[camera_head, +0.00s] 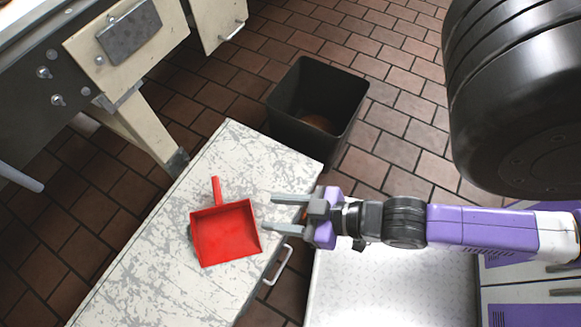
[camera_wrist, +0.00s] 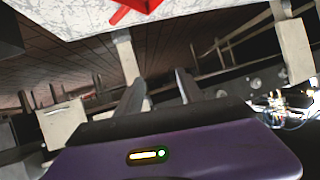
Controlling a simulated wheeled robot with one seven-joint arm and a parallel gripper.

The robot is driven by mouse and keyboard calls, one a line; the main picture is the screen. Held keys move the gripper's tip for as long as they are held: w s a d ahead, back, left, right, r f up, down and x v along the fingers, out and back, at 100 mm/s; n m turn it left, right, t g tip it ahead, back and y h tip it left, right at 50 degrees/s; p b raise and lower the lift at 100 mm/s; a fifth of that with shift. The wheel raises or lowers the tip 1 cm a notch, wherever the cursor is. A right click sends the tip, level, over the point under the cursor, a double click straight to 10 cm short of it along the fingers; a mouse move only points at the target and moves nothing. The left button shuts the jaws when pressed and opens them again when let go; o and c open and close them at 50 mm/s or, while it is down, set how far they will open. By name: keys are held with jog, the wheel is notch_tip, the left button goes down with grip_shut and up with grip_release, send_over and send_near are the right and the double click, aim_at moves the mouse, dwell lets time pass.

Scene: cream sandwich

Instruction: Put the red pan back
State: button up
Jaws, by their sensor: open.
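The red pan (camera_head: 226,236), a square dustpan with a short handle pointing toward the top of the picture, lies on a worn white-and-grey cabinet top (camera_head: 150,262). My gripper (camera_head: 268,213) is open and empty, just right of the pan, with its fingers pointing left toward it. I cannot tell from this angle how far above the top the fingers are. In the wrist view, part of the red pan (camera_wrist: 135,8) shows at the upper edge, beyond my two spread fingers (camera_wrist: 160,90). Most of the pan is out of that view.
A black open bin (camera_head: 318,98) with something brown inside stands on the brick floor behind the cabinet. A metal handle (camera_head: 279,265) sticks out from the cabinet's right side. A cream-and-dark table structure (camera_head: 125,45) stands at upper left. Tiled floor (camera_head: 400,75) is clear at upper right.

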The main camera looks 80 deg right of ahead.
notch_tip(320, 180, up, 9)
jog(key=s+a+n+t, duration=0.1)
jog(key=s+t, duration=0.1)
jog(key=shift+s+r, duration=0.2)
jog(key=shift+s, duration=0.1)
notch_tip(320, 180, up, 16)
jog(key=p, duration=1.6)
jog(key=shift+r+p, duration=0.2)
jog(key=shift+p, duration=0.1)
